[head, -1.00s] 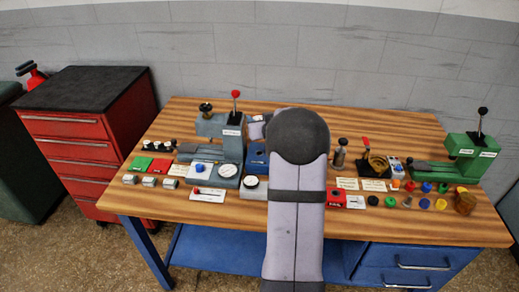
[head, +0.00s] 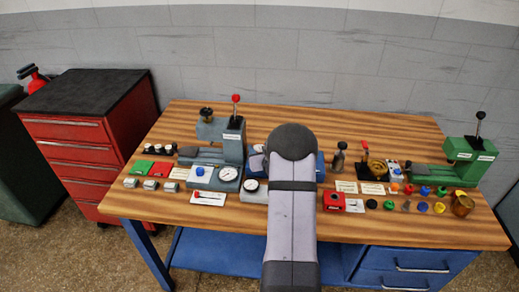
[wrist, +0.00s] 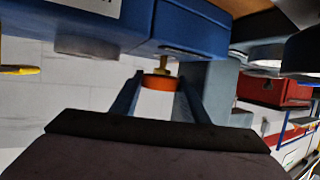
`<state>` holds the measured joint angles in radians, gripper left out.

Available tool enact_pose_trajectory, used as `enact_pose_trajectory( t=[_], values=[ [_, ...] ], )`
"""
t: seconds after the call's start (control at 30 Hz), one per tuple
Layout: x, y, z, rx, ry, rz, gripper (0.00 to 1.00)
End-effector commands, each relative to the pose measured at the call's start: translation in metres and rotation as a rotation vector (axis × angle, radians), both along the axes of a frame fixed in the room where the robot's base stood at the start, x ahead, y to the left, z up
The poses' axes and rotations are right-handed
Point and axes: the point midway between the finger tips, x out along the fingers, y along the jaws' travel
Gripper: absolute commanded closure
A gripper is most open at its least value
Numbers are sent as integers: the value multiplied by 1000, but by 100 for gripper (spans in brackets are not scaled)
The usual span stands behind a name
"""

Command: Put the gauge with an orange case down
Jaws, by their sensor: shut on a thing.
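The orange-cased gauge (wrist: 157,82) sits between the two fingers of my gripper (wrist: 158,88) in the wrist view. Its orange rim faces the camera, and a brass-coloured stem shows just beyond it. A blue body (wrist: 190,20) is close above it in that view; I cannot tell whether the stem touches it. In the head view my arm hides both my gripper and the gauge. A blue block (head: 320,167) shows partly behind my arm there.
A grey lever device (head: 234,140) and white-dial gauges (head: 228,173) stand left of my arm. A red box (head: 334,200), coloured caps (head: 424,190) and a green lever device (head: 465,160) are to the right. The wooden bench (head: 390,130) is clear at the back right.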

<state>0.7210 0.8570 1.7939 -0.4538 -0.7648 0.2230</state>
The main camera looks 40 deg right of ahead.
Motion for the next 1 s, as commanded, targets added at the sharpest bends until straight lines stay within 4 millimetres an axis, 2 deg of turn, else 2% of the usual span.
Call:
enact_pose_trajectory(
  t=[0.1,0.4,0.77,0.8,1.0],
  values=[
    [0,0,-7,-1,0,0,87],
    [0,0,-8,-3,-1,1,87],
    [0,0,-18,-1,-1,0,87],
    [0,0,-17,-1,0,0,51],
    [0,0,-17,-1,0,0,51]
  ],
)
